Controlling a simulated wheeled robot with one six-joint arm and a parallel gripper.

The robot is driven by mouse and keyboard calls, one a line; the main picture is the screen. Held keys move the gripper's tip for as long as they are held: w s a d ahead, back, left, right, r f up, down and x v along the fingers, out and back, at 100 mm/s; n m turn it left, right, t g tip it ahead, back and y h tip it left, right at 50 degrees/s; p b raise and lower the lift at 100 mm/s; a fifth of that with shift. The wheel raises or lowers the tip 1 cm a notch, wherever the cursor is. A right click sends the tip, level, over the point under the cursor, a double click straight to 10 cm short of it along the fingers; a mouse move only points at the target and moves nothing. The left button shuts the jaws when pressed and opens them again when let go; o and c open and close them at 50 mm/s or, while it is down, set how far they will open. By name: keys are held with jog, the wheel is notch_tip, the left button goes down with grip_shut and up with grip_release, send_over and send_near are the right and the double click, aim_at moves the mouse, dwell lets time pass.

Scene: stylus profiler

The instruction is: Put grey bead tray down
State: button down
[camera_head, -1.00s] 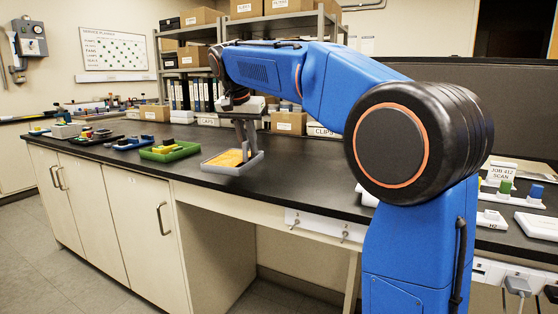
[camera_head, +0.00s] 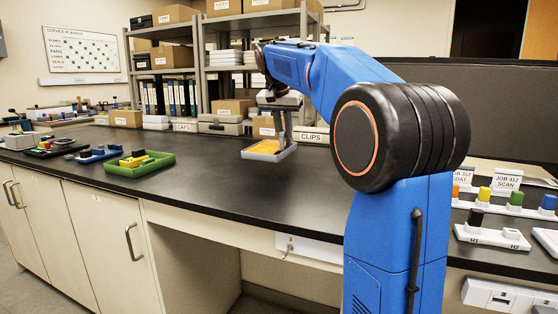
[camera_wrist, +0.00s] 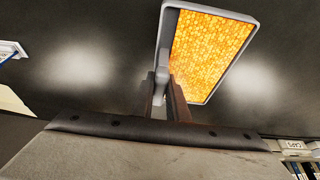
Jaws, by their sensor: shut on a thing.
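The grey bead tray (camera_head: 270,156) is a shallow grey tray filled with orange-yellow beads. In the head view it hangs below my gripper (camera_head: 280,138), over the black bench top. In the wrist view the tray (camera_wrist: 165,40) extends up and right from the fingers, its beads bright. My gripper (camera_wrist: 168,98) is shut on the tray's near edge at a grey handle-like part. The tray looks roughly level; the exact gap to the bench is hard to tell.
A green tray (camera_head: 150,170) with yellow and black parts stands to the left. Blue and dark trays lie beyond it. White holders with coloured pegs (camera_head: 515,200) stand at the right. Boxes and a CLIPS box (camera_head: 311,138) line the back. The middle bench is clear.

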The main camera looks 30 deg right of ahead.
aim_at(284, 149)
jog(key=shift+f, duration=3.35)
jog(key=shift+f, duration=0.1)
jog(key=c, duration=1.7)
grip_release()
jog(key=v, duration=1.2)
